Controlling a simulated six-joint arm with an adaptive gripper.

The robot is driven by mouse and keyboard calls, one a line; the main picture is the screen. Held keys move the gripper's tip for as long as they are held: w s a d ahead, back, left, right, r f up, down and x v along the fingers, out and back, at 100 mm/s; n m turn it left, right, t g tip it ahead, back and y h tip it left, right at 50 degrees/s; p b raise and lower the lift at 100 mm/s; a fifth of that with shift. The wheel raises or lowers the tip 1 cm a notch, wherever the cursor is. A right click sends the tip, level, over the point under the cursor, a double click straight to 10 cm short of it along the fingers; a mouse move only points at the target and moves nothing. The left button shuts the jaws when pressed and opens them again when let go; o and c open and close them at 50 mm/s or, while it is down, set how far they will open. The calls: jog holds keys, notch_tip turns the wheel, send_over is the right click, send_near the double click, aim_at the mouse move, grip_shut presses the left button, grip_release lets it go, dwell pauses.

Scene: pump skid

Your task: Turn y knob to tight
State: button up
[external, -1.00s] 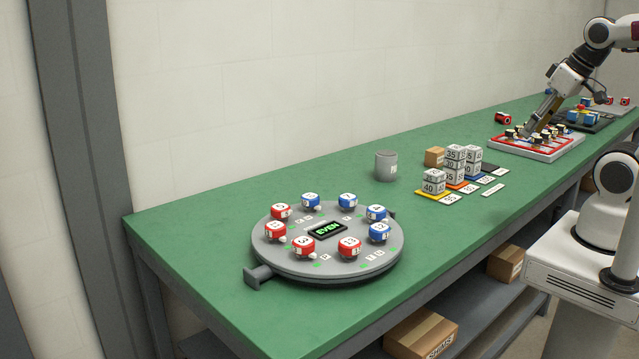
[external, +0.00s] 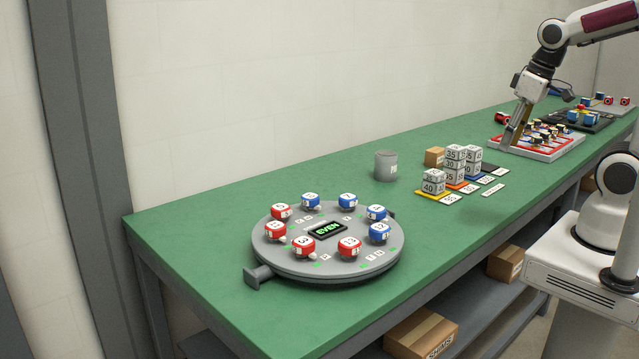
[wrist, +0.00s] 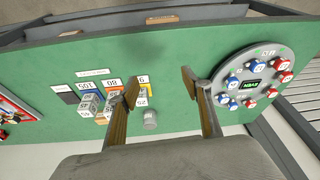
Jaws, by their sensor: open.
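No knob with a readable "y" mark shows, so I cannot tell which one it is. Several small knobs sit on a white-edged panel (external: 535,154) with red areas at the far right of the bench; their marks are too small to read. The panel also shows at the left edge of the wrist view (wrist: 30,113). My gripper (external: 514,138) points down by the panel's left end in the external view; contact cannot be told. In the wrist view my gripper (wrist: 160,84) has its two fingers wide apart with nothing between them.
A round grey turntable (external: 270,249) carries red and blue numbered knobs and a display reading EVEN. A grey can (external: 386,166), stacked numbered blocks (external: 455,160) and a cardboard box (external: 434,156) stand between it and the panel. Green bench (external: 190,230) is clear at left.

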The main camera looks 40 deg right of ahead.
jog(key=w+a+f+n+g, duration=0.2)
jog(key=w+a+f, duration=0.1)
jog(key=w+a, duration=0.55)
jog(key=n+t+y, duration=0.1)
jog(key=n+y, duration=0.2)
jog(key=n, duration=0.5)
send_near(349, 197)
jog(key=shift+w+f, duration=0.15)
jog(key=shift+f, duration=0.3)
jog(key=shift+f, duration=0.1)
jog(key=shift+x, duration=3.8)
jog(key=shift+w+a, duration=0.1)
jog(key=shift+c, duration=0.5)
jog(key=c, duration=1)
